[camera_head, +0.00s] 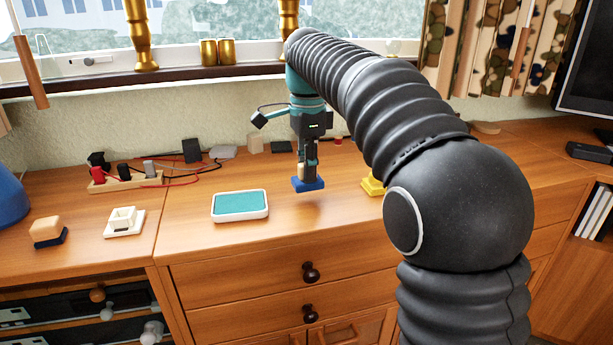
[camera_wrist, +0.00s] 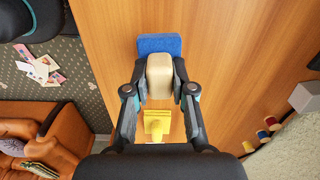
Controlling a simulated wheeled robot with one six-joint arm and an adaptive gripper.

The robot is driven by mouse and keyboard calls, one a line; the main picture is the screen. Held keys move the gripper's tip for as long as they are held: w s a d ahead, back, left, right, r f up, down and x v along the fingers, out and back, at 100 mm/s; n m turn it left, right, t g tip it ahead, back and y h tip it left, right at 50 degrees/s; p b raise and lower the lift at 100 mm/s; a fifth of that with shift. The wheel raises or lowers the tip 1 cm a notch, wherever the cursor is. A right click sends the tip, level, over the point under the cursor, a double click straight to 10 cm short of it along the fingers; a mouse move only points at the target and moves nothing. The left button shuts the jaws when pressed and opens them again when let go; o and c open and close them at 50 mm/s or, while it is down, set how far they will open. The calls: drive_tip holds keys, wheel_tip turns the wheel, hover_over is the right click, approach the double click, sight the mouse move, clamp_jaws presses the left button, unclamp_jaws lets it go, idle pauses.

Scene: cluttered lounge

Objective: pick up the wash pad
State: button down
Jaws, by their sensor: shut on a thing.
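The wash pad, a cream block on a flat blue pad (camera_head: 308,185), is at my gripper's fingertips over the wooden cabinet top. In the wrist view, my gripper (camera_wrist: 159,82) is shut on the sides of its cream block (camera_wrist: 159,72), and the blue part sticks out beyond the fingertips. In the head view, my gripper (camera_head: 307,170) points straight down at the pad.
A white tray with a teal inside (camera_head: 240,205) lies to the left. A yellow object (camera_head: 373,184) stands close on the right.

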drive_tip(key=d+r+p, duration=0.1)
drive_tip(key=d+r, duration=0.7)
drive_tip(key=d, duration=0.3)
drive_tip(key=shift+d, duration=0.35)
drive_tip(key=c, duration=1.8)
unclamp_jaws()
drive_tip(key=shift+c, duration=0.2)
drive_tip(key=shift+f, duration=0.1)
clamp_jaws()
